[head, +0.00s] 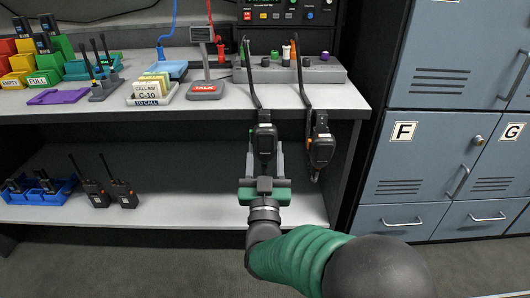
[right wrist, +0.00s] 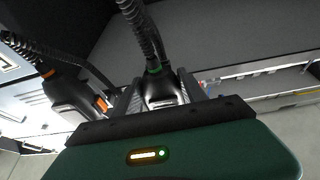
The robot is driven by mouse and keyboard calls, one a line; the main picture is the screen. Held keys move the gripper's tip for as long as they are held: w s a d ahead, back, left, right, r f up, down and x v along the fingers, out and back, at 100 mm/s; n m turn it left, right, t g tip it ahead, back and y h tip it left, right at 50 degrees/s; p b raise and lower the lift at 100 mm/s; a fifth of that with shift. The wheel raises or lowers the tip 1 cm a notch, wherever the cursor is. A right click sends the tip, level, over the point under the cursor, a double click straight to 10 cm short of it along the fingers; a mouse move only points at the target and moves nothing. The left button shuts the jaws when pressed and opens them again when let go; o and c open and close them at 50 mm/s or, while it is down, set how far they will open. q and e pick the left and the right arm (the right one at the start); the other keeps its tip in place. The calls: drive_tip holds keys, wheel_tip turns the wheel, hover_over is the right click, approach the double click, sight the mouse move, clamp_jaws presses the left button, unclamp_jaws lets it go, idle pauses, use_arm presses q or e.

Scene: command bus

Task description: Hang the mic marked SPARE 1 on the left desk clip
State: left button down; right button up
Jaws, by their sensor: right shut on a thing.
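A black hand mic (head: 264,139) on a black cord is at the desk's front edge, upright. My right gripper (head: 265,165) is shut on it from below and in front. In the right wrist view this mic (right wrist: 160,90) sits between the fingers, with a green band on its cord. A second black mic (head: 320,149) hangs to the right, apart from my gripper; its cord (right wrist: 48,74) has an orange band. No SPARE 1 marking is readable. The desk clips cannot be made out behind the mics. My left gripper is not in view.
The cords rise to a grey socket box (head: 318,75) on the desk (head: 215,108). A red TALK stand (head: 205,90) and a card tray (head: 155,97) stand to the left. Radios and a blue tray (head: 40,198) are on the lower shelf (head: 185,213). Grey lockers (head: 420,140) bound the right.

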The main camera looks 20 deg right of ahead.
drive_tip(key=shift+f, duration=0.15)
drive_tip(key=shift+f+b, duration=0.4)
drive_tip(key=shift+f, duration=0.05)
idle(0.4)
drive_tip(key=shift+f+b, duration=0.3)
drive_tip(key=o, duration=1.3)
drive_tip(key=shift+c, duration=0.2)
